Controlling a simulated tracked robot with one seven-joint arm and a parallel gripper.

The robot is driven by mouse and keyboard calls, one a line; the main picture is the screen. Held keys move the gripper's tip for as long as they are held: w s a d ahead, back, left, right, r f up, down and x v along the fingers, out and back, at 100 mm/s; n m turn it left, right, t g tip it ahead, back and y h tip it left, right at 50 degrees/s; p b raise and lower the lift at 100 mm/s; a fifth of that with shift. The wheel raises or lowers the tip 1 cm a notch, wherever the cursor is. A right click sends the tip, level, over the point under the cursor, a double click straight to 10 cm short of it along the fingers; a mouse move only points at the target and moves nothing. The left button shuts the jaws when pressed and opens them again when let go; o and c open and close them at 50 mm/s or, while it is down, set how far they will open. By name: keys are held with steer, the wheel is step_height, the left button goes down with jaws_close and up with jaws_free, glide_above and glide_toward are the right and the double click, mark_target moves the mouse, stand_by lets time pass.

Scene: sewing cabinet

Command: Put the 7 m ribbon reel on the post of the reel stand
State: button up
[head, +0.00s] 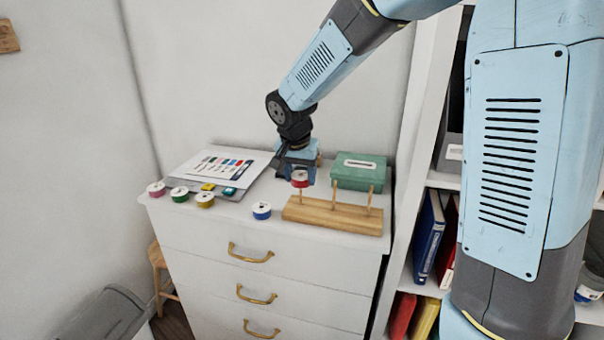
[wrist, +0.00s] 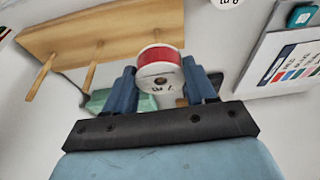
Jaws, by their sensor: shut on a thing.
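A red reel with a white top (head: 300,179) is held between the two fingers of my gripper (head: 298,170). The wrist view shows the red reel (wrist: 160,55) pinched from both sides, with partly legible marking on its white face. The wooden reel stand (head: 335,215) has three upright posts on the cabinet top. In the head view the reel appears right at the top of the left post (head: 300,196); I cannot tell whether the post enters its hole.
A colour chart (head: 222,166) lies at the back left. A green box (head: 358,172) stands behind the stand. A bookshelf (head: 415,190) is at the right.

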steer(key=shift+f, duration=1.25)
stand_by(0.3)
steer(key=o, duration=1.1)
steer(key=v, duration=1.3)
steer(key=shift+s+d+r+n+t+y, duration=0.2)
steer(key=shift+s+d+r+n+t, duration=0.35)
steer(key=shift+s+d, duration=2.95)
steer(key=shift+s+d+r+n+t+y, duration=0.25)
steer(key=shift+s+d+n, duration=0.55)
steer(key=shift+s+d, duration=2.75)
steer(key=shift+s+d+r+n+t+y, duration=0.15)
steer(key=shift+s+d+r+n+t, duration=0.4)
steer(key=shift+s+d, duration=2.95)
steer(key=shift+s+a, duration=0.25)
steer(key=shift+a, duration=0.05)
